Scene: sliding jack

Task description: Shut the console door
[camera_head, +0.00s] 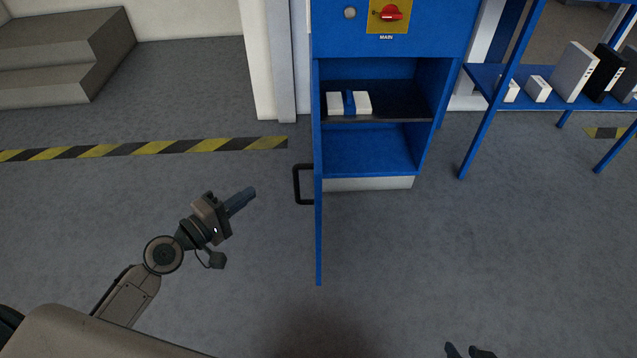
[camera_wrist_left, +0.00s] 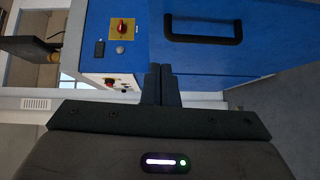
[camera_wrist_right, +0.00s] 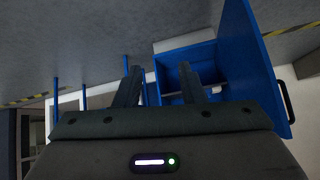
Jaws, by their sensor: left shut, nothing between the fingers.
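The blue console (camera_head: 395,48) stands at the top centre of the head view with its lower compartment uncovered. Its blue door (camera_head: 318,230) stands wide open, seen nearly edge-on. A black bar handle (camera_head: 303,184) is on the door's left face; the handle also shows in the left wrist view (camera_wrist_left: 203,40). My left gripper (camera_head: 251,191) is shut and empty, left of the handle and apart from it. My right gripper (camera_head: 470,351) is at the bottom edge of the head view. In the right wrist view its fingers (camera_wrist_right: 161,82) are spread, with nothing between them.
A white box with a blue band (camera_head: 349,103) sits on the dark shelf inside the console. A blue rack (camera_head: 483,130) with several boxes stands at right. Grey steps (camera_head: 60,60) and a yellow-black floor stripe (camera_head: 150,148) are at left. The floor before the console is clear.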

